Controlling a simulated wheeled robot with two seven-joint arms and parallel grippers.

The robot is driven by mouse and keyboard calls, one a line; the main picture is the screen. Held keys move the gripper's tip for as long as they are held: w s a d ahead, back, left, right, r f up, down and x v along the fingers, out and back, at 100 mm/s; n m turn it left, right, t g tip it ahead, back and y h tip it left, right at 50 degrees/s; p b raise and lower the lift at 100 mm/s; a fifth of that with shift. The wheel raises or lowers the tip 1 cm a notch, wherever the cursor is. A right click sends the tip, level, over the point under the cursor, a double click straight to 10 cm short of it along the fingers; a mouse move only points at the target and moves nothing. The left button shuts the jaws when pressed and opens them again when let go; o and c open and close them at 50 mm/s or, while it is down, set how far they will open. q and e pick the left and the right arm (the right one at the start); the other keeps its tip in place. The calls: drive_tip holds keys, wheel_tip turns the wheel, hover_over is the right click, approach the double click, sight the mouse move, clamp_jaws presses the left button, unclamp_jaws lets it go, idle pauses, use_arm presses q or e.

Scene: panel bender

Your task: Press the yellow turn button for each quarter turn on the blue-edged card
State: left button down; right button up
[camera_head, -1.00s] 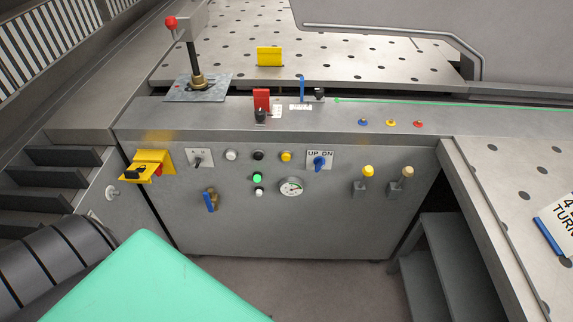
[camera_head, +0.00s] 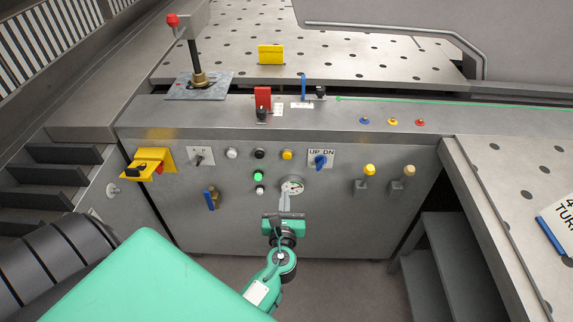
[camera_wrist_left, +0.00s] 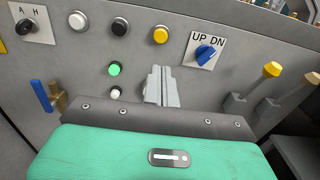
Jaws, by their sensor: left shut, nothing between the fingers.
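The blue-edged card (camera_head: 560,220) lies on the right table, cut off by the picture's edge; "4" and part of "TURN" show. A yellow round button (camera_head: 287,154) sits on the front panel, right of a black one; it also shows in the left wrist view (camera_wrist_left: 160,35). Another small yellow button (camera_head: 393,121) is on the ledge between a blue and a red one. My left gripper (camera_head: 285,196) is shut and empty in front of the panel, below the yellow panel button. Its fingers (camera_wrist_left: 159,73) hide most of the gauge in the left wrist view. My right gripper is out of view.
Around it are a green-lit button (camera_head: 258,176), the gauge (camera_head: 292,184), a blue UP/DN knob (camera_head: 319,161) and a blue-handled valve (camera_head: 211,199). Two levers (camera_head: 368,171) stand out at the panel's right. A yellow lock bracket (camera_head: 150,163) juts out at left.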

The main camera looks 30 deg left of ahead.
sight(287, 157)
use_arm(q)
drive_tip(key=shift+r, duration=0.1)
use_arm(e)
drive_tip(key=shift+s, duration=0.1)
